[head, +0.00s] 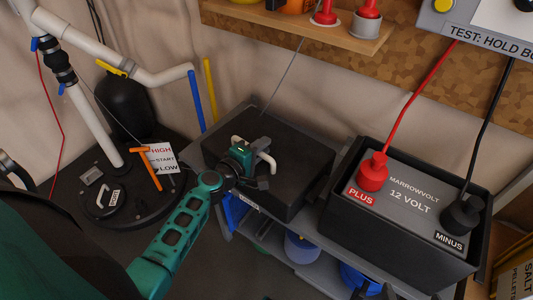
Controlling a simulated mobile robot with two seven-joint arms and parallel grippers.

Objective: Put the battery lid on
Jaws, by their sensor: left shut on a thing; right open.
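The battery (410,200) sits in an open-topped black box (395,260) at the right, its grey top reading MARROWVOLT 12 VOLT. A red clamp (372,173) is on PLUS and a black clamp (461,214) is on MINUS. The black battery lid (300,150) is left of the box, with a pale handle on top. My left gripper (256,162) is shut on the lid's handle; its fingers partly hide the handle. Whether the lid rests on the surface below is unclear.
A wooden shelf (300,28) and a grey TEST panel (490,30) are above. Red (415,100) and black (490,120) cables rise from the clamps. A round black unit with white pipes (95,130) stands left. Blue buckets (300,247) are below.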

